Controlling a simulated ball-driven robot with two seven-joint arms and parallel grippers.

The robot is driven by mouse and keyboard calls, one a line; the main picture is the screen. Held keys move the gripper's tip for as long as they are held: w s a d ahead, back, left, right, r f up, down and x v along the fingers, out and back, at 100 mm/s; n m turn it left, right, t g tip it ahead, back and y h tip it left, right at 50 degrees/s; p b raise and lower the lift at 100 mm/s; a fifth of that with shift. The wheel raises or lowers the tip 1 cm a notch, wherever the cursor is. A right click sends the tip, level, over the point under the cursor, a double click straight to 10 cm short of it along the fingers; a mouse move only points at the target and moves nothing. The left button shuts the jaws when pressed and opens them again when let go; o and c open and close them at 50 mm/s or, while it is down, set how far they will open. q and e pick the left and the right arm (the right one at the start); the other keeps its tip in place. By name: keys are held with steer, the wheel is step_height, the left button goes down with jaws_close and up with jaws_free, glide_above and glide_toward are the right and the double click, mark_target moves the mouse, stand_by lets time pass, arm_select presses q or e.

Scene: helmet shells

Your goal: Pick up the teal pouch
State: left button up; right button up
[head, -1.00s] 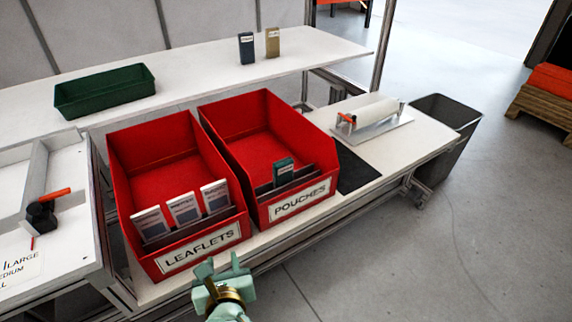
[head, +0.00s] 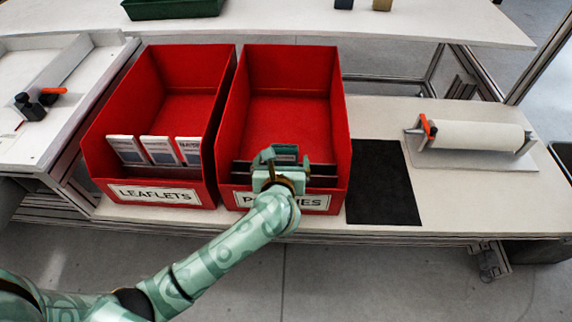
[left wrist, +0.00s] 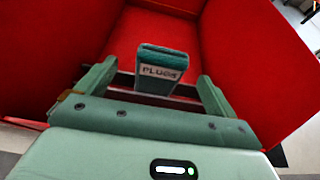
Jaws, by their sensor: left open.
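The teal pouch (left wrist: 163,68), with a white label reading "PLUGS", stands upright in the front part of the red POUCHES bin (head: 340,130). In the left wrist view it sits between and beyond the fingers of my left gripper (left wrist: 155,85), which are open and apart from it on both sides. In the head view my left gripper (head: 279,158) is over the front edge of the bin and hides most of the pouch and part of the bin's label. My right gripper is not in view.
The red LEAFLETS bin (head: 97,150) with several leaflets stands to the left. A black mat (head: 382,185) and a roll dispenser (head: 475,140) lie to the right. A green tray (head: 170,8) is on the back shelf. The bin's red walls flank my gripper.

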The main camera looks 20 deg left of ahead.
mark_target(284, 153)
arm_select(q)
steer(key=shift+w+f, duration=0.1)
steer(key=shift+w, duration=0.25)
steer(key=shift+b+x, duration=0.8)
steer(key=shift+x, duration=0.45)
steer(key=shift+b+x, duration=0.5)
steer(key=shift+x, duration=0.65)
steer(key=shift+w+r, duration=0.25)
steer(key=shift+w, duration=0.05)
steer(key=shift+s+r, duration=0.1)
steer(key=shift+r, duration=0.05)
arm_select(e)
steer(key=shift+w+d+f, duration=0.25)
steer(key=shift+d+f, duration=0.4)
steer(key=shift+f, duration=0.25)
arm_select(q)
steer(key=c, duration=1.4)
